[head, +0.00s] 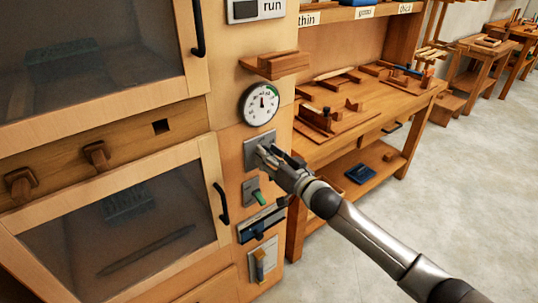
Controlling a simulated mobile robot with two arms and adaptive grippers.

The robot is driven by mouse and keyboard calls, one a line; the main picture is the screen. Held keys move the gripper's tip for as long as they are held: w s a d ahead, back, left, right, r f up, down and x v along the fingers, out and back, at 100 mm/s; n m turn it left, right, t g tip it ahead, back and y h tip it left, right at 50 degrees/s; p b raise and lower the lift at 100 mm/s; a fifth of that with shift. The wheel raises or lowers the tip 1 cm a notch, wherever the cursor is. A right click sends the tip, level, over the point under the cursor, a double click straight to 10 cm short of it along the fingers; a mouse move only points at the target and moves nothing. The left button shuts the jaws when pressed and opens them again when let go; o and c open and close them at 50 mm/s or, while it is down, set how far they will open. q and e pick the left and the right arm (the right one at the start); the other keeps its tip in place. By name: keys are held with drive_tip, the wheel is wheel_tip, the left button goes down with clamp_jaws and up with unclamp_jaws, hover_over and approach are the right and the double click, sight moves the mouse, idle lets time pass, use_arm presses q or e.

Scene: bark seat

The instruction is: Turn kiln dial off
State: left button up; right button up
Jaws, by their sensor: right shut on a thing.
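The kiln is a tall wooden cabinet with two glazed doors, and its control column runs down its right side. A round white gauge (261,104) with a dark needle and a green arc sits on that column. Just below it is a grey metal plate (251,152). My right gripper (268,154) is at this plate, shut on a control there that the fingers largely hide. I take it to be the dial, but its setting cannot be read. My left gripper is not in view.
A wooden block (276,66) juts out above the gauge. A workbench (385,110) with tools stands to the right; the floor (460,190) beyond is clear.

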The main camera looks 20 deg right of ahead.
drive_tip(key=n, duration=0.7)
drive_tip(key=n+p, duration=0.1)
drive_tip(key=n, duration=0.6)
drive_tip(key=n+p, duration=0.1)
drive_tip(key=n, duration=0.6)
drive_tip(key=shift+s+a+f+n, duration=0.1)
drive_tip(key=shift+a+f+n, duration=0.15)
drive_tip(key=shift+n, duration=0.15)
drive_tip(key=o, duration=1)
drive_tip(key=v, duration=1.2)
drive_tip(key=shift+r, duration=0.1)
